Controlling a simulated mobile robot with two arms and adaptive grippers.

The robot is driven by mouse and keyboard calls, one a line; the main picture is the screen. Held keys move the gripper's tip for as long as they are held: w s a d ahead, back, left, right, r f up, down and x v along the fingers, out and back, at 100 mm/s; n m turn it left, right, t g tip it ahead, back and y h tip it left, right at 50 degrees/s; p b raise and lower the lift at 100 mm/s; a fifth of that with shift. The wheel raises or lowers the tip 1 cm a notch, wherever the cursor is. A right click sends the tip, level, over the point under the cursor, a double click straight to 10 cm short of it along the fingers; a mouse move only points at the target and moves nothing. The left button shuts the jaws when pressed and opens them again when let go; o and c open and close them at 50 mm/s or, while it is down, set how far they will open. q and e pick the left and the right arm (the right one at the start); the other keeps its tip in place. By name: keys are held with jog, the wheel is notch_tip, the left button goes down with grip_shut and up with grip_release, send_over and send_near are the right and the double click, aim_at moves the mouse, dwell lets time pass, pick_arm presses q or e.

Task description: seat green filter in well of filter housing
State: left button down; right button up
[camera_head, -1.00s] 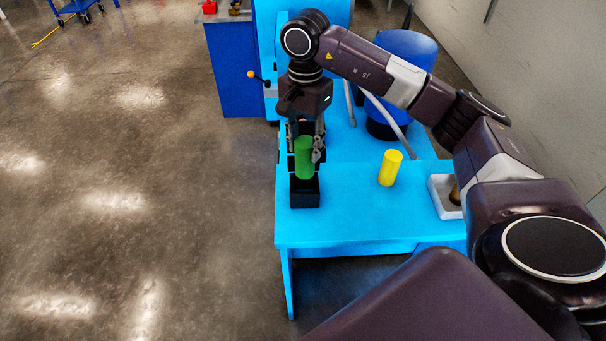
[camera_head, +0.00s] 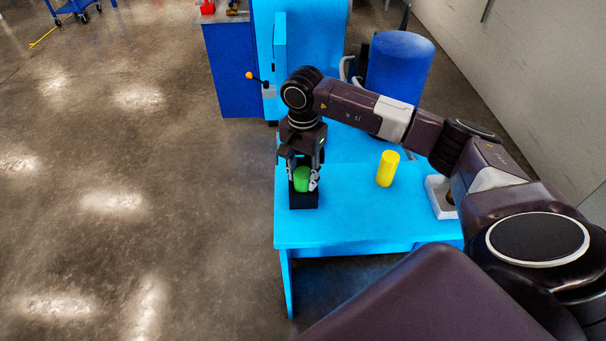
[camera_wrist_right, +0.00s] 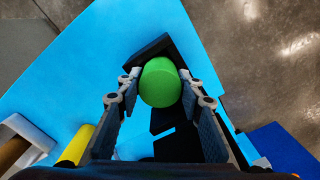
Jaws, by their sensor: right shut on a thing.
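The green filter (camera_head: 302,177) is a cylinder whose upper part shows; its lower part is hidden inside the black filter housing (camera_head: 304,201). The housing stands near the left edge of the blue table. My right gripper (camera_head: 303,184) points down and is shut on the green filter, with a finger on each side. In the right wrist view the green filter (camera_wrist_right: 160,83) sits between the fingertips, with the black housing (camera_wrist_right: 150,48) behind it. I cannot tell how deep the filter is in the well. My left gripper is not in view.
A yellow cylinder (camera_head: 387,169) stands upright on the blue table (camera_head: 345,225), right of the housing. A white tray (camera_head: 437,196) with a brown thing sits at the table's right. A blue drum (camera_head: 400,68) stands behind. The table between housing and yellow cylinder is clear.

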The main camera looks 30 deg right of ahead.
jog(key=shift+f, duration=0.2)
jog(key=o, duration=1.2)
jog(key=shift+r, duration=0.1)
jog(key=shift+r, duration=0.15)
notch_tip(320, 180, up, 12)
jog(key=shift+b, duration=0.9)
